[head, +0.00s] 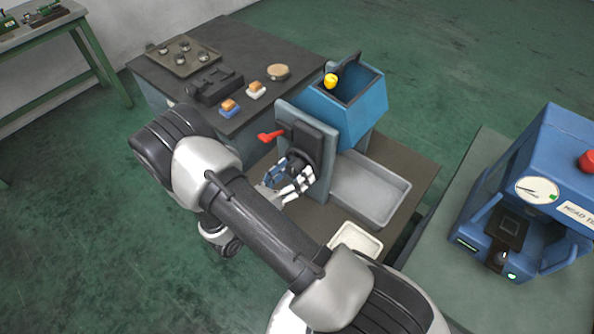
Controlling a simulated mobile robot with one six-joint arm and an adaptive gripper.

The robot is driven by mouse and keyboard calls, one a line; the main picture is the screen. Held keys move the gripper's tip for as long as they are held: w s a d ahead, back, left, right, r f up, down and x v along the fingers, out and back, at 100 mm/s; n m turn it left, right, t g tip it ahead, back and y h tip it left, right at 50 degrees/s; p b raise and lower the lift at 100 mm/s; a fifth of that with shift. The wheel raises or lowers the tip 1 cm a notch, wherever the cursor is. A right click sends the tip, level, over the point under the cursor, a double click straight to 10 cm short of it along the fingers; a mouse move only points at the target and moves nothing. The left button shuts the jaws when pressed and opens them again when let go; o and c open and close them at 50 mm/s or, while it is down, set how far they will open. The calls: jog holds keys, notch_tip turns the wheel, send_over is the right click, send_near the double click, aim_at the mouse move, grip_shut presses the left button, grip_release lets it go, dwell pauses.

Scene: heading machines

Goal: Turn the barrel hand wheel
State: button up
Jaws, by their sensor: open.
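The barrel hand wheel (307,147) is a dark wheel on the front plate of the blue barrel machine (346,115), near the picture's middle. My gripper (292,178) is at the lower left of the wheel, with its fingers open and very close to the rim. I cannot tell whether the fingers touch it or reach around it. Part of the wheel is hidden behind the gripper. A red lever (271,135) sticks out to the left, above the gripper.
A dark bench (232,60) with small parts stands behind. A blue tester with a gauge (538,190) stands at the right. Green floor (80,200) is free at the left.

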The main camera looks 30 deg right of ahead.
jog(key=shift+w+d, duration=0.25)
jog(key=shift+d, duration=0.45)
jog(key=shift+c, duration=0.4)
jog(key=c, duration=1)
jog(key=shift+n, duration=0.5)
jog(key=o, duration=1.1)
jog(key=shift+a, duration=0.1)
jog(key=v, duration=1.2)
